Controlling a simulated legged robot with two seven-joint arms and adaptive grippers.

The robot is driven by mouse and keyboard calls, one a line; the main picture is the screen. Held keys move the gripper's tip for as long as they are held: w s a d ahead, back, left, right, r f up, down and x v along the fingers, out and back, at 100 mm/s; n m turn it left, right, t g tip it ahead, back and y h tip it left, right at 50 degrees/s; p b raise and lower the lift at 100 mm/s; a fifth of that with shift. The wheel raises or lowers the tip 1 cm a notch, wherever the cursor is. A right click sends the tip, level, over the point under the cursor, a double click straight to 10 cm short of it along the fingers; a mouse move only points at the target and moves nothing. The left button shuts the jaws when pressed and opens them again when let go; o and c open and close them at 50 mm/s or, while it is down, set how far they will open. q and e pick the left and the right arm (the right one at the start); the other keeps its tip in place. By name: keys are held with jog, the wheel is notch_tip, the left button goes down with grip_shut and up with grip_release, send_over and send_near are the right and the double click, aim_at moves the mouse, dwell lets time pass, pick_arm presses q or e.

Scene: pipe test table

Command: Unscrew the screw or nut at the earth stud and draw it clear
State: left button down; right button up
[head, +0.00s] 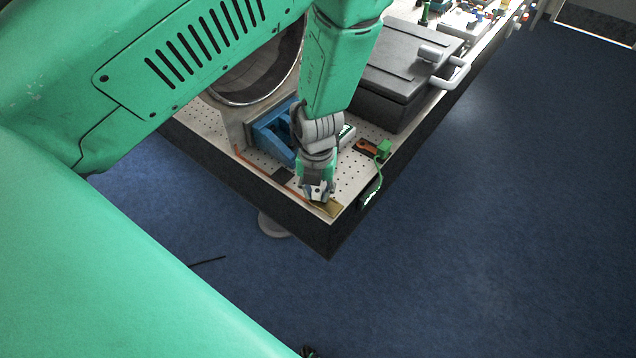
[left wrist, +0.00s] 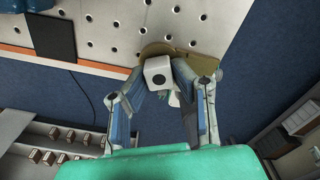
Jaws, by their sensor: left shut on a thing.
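My left gripper (head: 319,188) reaches down to the table's near corner, over a brass-coloured plate (head: 333,208). In the left wrist view the two fingers of the left gripper (left wrist: 161,80) are shut around a small pale block-like piece with a dark round spot (left wrist: 158,72). The brass plate (left wrist: 205,62) shows just behind this piece. I take the pale piece to be the screw or nut at the earth stud; its thread and any stud are hidden. I cannot tell whether it still touches the plate. My right gripper is in neither view.
The perforated table top (head: 350,182) ends close beside the plate, with blue floor (head: 430,270) beyond. A blue bracket (head: 272,132) stands behind my wrist. A green connector (head: 383,149) with a cable sits at the right edge. A dark grey case (head: 395,85) stands farther back.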

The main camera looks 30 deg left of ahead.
pick_arm(q)
jog(key=shift+s+d+f, duration=0.1)
jog(key=shift+s, duration=0.15)
jog(key=n, duration=0.5)
jog(key=c, duration=1.3)
grip_release()
jog(key=o, duration=0.3)
jog(key=shift+w, duration=0.15)
jog(key=shift+o, duration=0.2)
jog(key=shift+w, duration=0.2)
